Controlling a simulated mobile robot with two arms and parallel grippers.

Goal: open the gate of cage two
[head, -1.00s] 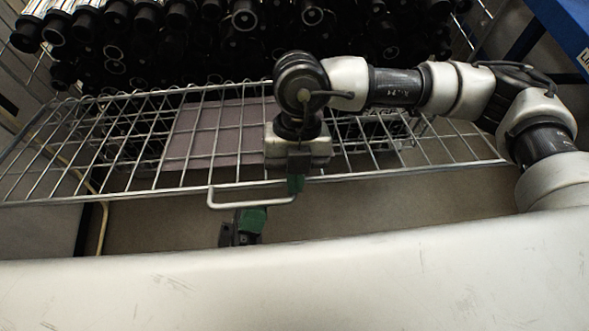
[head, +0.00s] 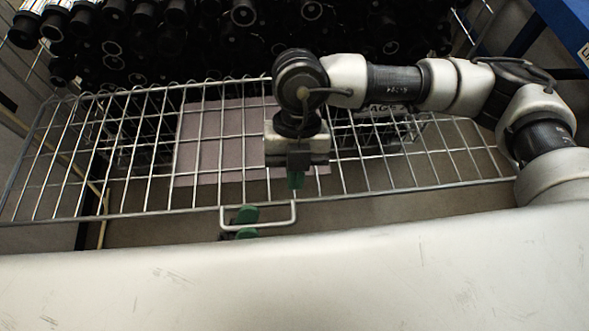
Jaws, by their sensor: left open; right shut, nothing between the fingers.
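The wire mesh gate (head: 130,215) slants across the middle of the head view, with its front rail nearest me. A bent wire handle (head: 258,226) sticks out from that rail.
Many black tubes (head: 140,45) are stacked behind the gate. A pale purple-grey panel (head: 205,150) shows through the mesh. A blue surface (head: 568,25) is at the upper right. Bare floor (head: 400,205) shows in front of the gate's right part.

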